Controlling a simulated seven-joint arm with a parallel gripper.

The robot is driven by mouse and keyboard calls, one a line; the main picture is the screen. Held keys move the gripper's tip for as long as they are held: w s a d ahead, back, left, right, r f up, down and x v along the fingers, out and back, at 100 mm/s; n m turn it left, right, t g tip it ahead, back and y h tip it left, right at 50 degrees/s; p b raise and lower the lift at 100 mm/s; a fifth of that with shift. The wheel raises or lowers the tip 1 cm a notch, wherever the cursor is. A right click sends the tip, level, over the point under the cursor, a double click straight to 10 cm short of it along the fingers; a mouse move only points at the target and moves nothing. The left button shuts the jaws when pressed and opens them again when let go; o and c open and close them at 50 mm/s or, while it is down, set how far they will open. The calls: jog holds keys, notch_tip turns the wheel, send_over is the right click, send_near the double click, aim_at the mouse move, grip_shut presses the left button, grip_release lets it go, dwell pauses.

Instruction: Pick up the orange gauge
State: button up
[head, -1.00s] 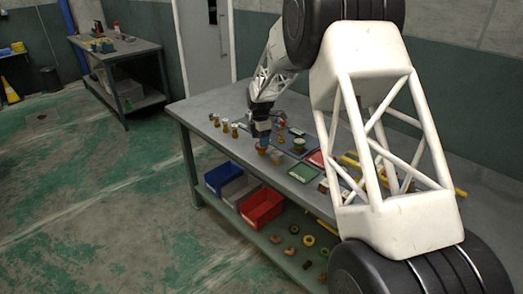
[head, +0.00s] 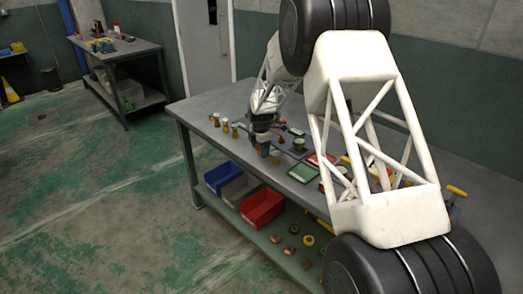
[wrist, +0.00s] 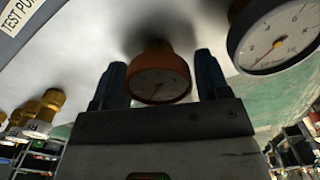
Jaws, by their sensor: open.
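The fingers are open, one on each side of the gauge. I cannot tell whether either finger touches it. In the head view my gripper (head: 264,148) is low over the near part of the workbench, and I cannot clearly make out the orange gauge there.
A larger white-faced gauge (wrist: 276,38) is close on the right in the wrist view. Several brass fittings (head: 225,125) stand left of my gripper on the workbench (head: 200,103). A green panel (head: 303,172) lies to the right. Blue (head: 223,176) and red (head: 262,207) bins are below.

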jog(key=shift+c, duration=0.3)
jog(key=c, duration=0.6)
jog(key=shift+r, duration=5)
jog(key=shift+w+d, duration=0.1)
